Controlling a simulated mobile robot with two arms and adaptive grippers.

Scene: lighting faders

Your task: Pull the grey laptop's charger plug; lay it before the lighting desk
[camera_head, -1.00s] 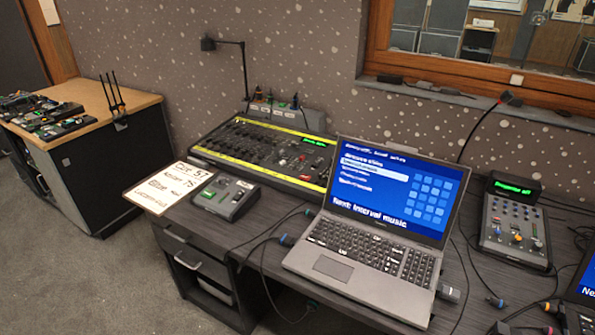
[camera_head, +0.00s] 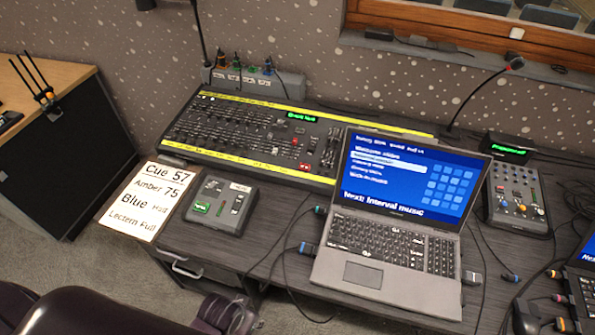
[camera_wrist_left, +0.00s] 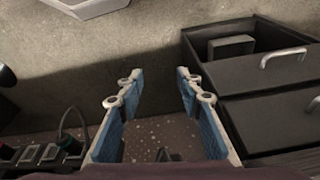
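The grey laptop (camera_head: 385,258) stands open on the dark desk, its blue screen lit. A blue-ended plug (camera_head: 306,248) with a dark cable is at its left side, and a grey plug (camera_head: 471,277) is at its right side. I cannot tell which is the charger plug. The lighting desk (camera_head: 262,138), a wide fader console with yellow edges, lies behind and left of the laptop. My left gripper (camera_wrist_left: 157,88) is open and empty in the left wrist view, its blue-padded fingers apart. In the head view my left arm enters low, below the desk's front edge. My right gripper is not in view.
A small grey box (camera_head: 221,204) and a cue card (camera_head: 143,201) lie before the lighting desk. A small mixer (camera_head: 518,198) stands right of the laptop. Cables hang over the front edge. Drawers (camera_wrist_left: 268,85) show in the left wrist view.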

